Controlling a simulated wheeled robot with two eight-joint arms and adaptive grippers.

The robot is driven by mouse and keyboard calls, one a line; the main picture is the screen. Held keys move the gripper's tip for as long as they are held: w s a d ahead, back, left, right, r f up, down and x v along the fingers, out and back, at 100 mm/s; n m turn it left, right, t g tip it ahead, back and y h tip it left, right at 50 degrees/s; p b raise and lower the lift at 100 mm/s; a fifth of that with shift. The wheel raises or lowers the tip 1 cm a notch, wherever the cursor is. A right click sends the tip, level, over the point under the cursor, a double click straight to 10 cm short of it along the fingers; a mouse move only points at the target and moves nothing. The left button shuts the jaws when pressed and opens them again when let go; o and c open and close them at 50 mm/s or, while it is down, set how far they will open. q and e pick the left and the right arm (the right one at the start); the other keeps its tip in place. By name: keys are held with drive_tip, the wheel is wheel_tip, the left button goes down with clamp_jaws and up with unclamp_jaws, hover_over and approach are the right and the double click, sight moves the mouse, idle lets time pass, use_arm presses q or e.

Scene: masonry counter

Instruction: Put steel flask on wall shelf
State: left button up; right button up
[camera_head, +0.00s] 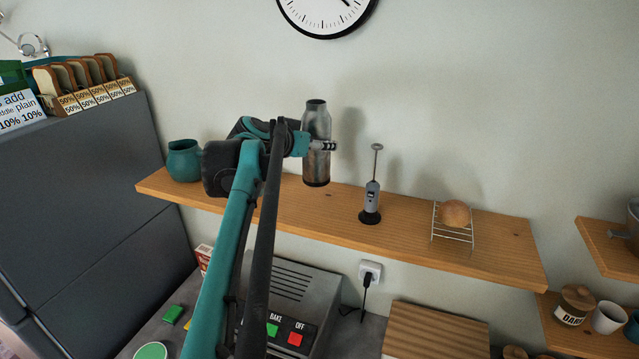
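The steel flask (316,170) is a worn, grey-brown metal bottle with a dark open neck. It is upright over the wooden wall shelf (400,237). Its base shows near the shelf's back edge, and I cannot tell whether it touches the board or hangs above it. My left gripper (322,146) reaches in from the left and is shut around the flask's middle, with a fingertip showing across its front. My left arm hides part of the shelf. My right gripper is not in view.
On the shelf stand a teal jug (184,161) at left, a milk frother (371,196) right of the flask, and a bread roll (455,213) on a wire rack (452,234). Bare shelf lies in front of the flask. Below is a grey appliance (308,290); a clock (327,12) hangs above.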

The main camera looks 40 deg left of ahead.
sight(309, 171)
use_arm(q)
drive_tip(key=f, duration=0.1)
drive_tip(key=s+f, duration=0.1)
drive_tip(key=shift+d+f, duration=0.1)
drive_tip(key=shift+f, duration=0.2)
drive_tip(key=f, duration=0.4)
drive_tip(key=shift+w+f+p, duration=0.3)
drive_tip(key=shift+w, duration=0.1)
drive_tip(key=shift+s+f, duration=0.2)
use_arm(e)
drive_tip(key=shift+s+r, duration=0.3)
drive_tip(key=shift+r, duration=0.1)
use_arm(q)
drive_tip(key=o, duration=1.7)
drive_tip(key=shift+w+f, duration=0.1)
